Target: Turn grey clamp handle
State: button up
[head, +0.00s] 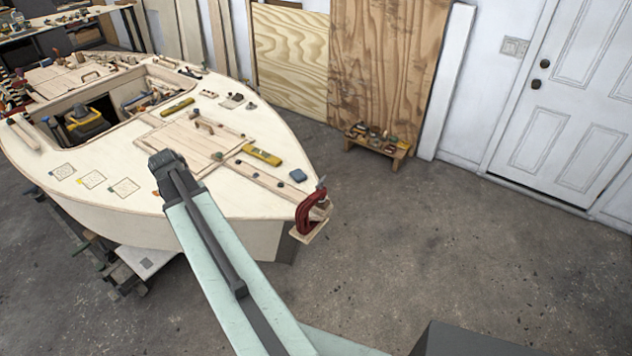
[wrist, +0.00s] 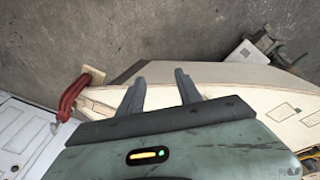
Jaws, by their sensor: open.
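A red C-clamp (head: 309,212) grips the bow tip of the plywood hull at the right end of the deck. Its small grey handle (head: 321,184) sticks up at the top of the clamp. In the head view my arm crosses the deck and the fingers cannot be made out.
The hull deck (head: 245,205) carries yellow levels (head: 262,154), a blue block (head: 298,175) and small tools. A low wooden bench (head: 378,146) with items stands by the plywood sheets (head: 385,65). The concrete floor right of the bow is clear toward the white door (head: 570,100).

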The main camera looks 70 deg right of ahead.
jog(key=s+d+r+m+g+h, duration=0.1)
jog(key=s+d+m, duration=0.2)
jog(key=s+d, duration=0.45)
jog(key=s+d+r+m, duration=0.1)
jog(key=s+d+m, duration=0.3)
jog(key=d, duration=0.7)
jog(key=m+g, duration=0.1)
jog(key=m, duration=0.4)
send_near(321, 182)
jog(key=f, duration=0.2)
jog(key=shift+h, duration=0.3)
jog(key=b+x, duration=0.6)
jog(key=x, duration=0.1)
jog(key=shift+w+d+r, duration=0.1)
jog(key=shift+w+d, duration=0.2)
jog(key=shift+w, duration=0.05)
jog(key=shift+r, duration=0.15)
